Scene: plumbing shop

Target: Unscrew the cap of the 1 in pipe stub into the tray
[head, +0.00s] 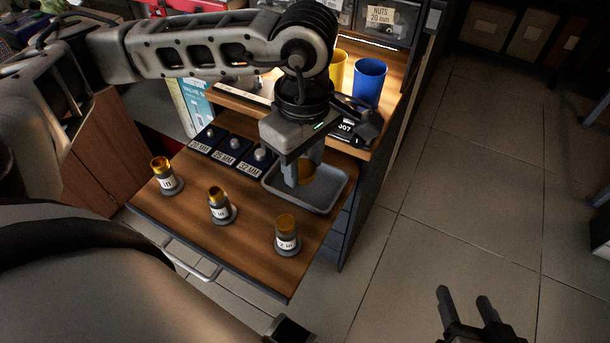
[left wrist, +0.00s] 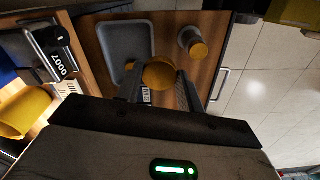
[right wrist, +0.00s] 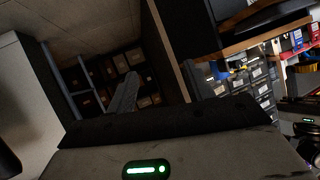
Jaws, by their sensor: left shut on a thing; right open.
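Three pipe stubs with brass upper parts stand upright on the wooden board: a left stub (head: 166,177), a middle stub (head: 220,206) and a right stub (head: 287,236). The right label seems to read 2 IN; the other two are too small to read surely. The middle stub's top looks like bare brass without a cap. My left gripper (head: 303,174) is shut on a round orange-yellow cap (left wrist: 159,75), held over the grey tray (head: 336,199). The tray also shows in the left wrist view (left wrist: 109,72). My right gripper (head: 468,308) is open and empty, over the floor.
Dark pads with size labels (head: 228,150) lie behind the stubs. A yellow cup (head: 337,68), a blue cup (head: 368,82) and a display reading 0007 (head: 345,127) stand on the shelf behind the tray. Open tiled floor (head: 450,190) lies to the right.

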